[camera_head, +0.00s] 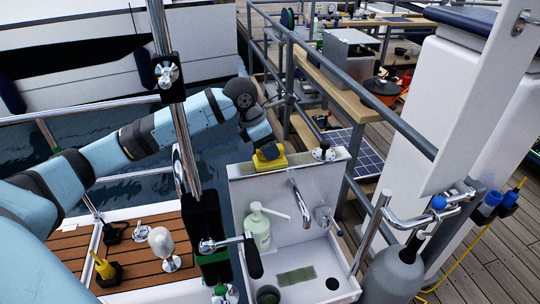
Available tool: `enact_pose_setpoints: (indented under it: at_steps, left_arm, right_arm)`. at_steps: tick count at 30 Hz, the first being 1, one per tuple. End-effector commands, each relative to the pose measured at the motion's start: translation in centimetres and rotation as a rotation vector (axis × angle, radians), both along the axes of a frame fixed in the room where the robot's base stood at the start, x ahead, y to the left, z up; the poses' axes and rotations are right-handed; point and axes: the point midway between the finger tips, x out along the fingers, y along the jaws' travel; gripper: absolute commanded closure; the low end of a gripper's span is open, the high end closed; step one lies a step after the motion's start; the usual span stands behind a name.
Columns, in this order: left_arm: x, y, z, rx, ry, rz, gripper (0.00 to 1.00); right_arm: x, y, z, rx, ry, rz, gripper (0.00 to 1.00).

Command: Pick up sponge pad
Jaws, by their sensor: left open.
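A yellow block (270,164), which looks like the sponge pad, sits on the back ledge of the white sink (262,186). My left gripper (267,152) reaches down to it from above, at the end of the blue arm. Its fingers are small and dark against the block; it is open, and I cannot tell whether they touch the block. Part of the block's top is hidden by the gripper. My right gripper is not in view.
A flat green pad (297,276) lies in the sink basin. A soap pump bottle (258,228) and a faucet (301,203) stand below the ledge. A metal rail post (180,120) rises left of the sink. A grey railing (372,117) runs behind at right.

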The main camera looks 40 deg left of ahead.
Motion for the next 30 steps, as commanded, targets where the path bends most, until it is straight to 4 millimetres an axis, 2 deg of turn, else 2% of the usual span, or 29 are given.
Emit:
enact_pose_setpoints:
  at_steps: [3,10,17,19,20,26,30]
  left_arm:
    - [0.40,-0.34,-1.18,-0.001,0.001,0.000,0.38]
    - [0.46,-0.32,-1.37,0.001,-0.001,0.000,0.41]
    - [0.45,-0.32,-1.35,0.001,-0.001,0.000,0.93]
    - [0.45,-0.32,-1.33,0.000,-0.001,0.000,0.93]
    - [0.45,-0.32,-1.33,0.000,-0.001,0.000,0.96]
    - [0.46,-0.32,-1.21,0.000,-0.001,0.000,0.96]
    - [0.51,-0.32,-0.42,-0.001,-0.003,0.001,0.96]
  right_arm:
    - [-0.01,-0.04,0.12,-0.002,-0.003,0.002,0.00]
    - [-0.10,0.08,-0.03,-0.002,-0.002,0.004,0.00]
    - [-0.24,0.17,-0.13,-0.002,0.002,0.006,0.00]
    - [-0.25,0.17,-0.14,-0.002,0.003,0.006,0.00]
    - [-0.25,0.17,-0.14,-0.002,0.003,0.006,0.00]
    - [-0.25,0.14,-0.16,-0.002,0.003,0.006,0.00]
    - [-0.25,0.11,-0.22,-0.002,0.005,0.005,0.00]
